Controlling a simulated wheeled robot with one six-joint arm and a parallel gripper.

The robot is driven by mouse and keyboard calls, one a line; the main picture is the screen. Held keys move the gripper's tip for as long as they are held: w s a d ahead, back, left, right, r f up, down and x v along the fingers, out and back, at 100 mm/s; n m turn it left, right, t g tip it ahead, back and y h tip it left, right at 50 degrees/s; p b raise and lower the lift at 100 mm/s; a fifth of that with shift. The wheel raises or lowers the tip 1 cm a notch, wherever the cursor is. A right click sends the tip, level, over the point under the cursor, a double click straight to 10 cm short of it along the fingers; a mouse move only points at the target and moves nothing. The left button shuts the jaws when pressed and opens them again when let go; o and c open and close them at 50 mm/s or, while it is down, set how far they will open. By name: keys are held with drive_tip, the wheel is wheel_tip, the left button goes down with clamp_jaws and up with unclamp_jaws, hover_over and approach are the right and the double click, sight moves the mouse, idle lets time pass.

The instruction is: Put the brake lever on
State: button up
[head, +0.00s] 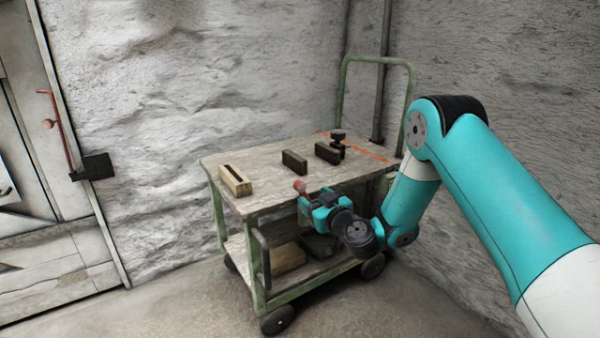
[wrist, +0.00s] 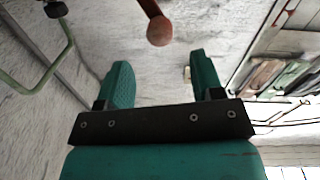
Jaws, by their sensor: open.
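What looks like the brake lever has a dull red round knob (head: 300,187) at the trolley's front edge. In the wrist view, the knob (wrist: 160,31) hangs on a reddish-brown stem beyond my fingertips. My gripper (head: 308,205) is in front of the trolley's edge, close to the knob. In the wrist view, my gripper (wrist: 162,75) is open, with its two teal fingers apart and nothing between them. The knob appears roughly centred between the fingers but apart from them. The lever's lower part and pivot are hidden behind my gripper in the head view.
The green-framed trolley (head: 218,164) bears a slotted wooden block (head: 235,181), dark blocks (head: 294,162) and a black knobbed piece (head: 338,135). A wooden block (head: 287,258) lies on its lower shelf. A red lever (head: 56,118) is on the door at left. Floor at front left is clear.

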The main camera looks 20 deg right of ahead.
sight(303, 188)
drive_tip(key=p+x, duration=0.2)
drive_tip(key=x, duration=0.6)
drive_tip(key=shift+w+a+p, duration=0.1)
drive_tip(key=shift+w+p, duration=0.05)
drive_tip(key=shift+p, duration=0.25)
drive_tip(key=shift+c, duration=0.4)
clamp_jaws()
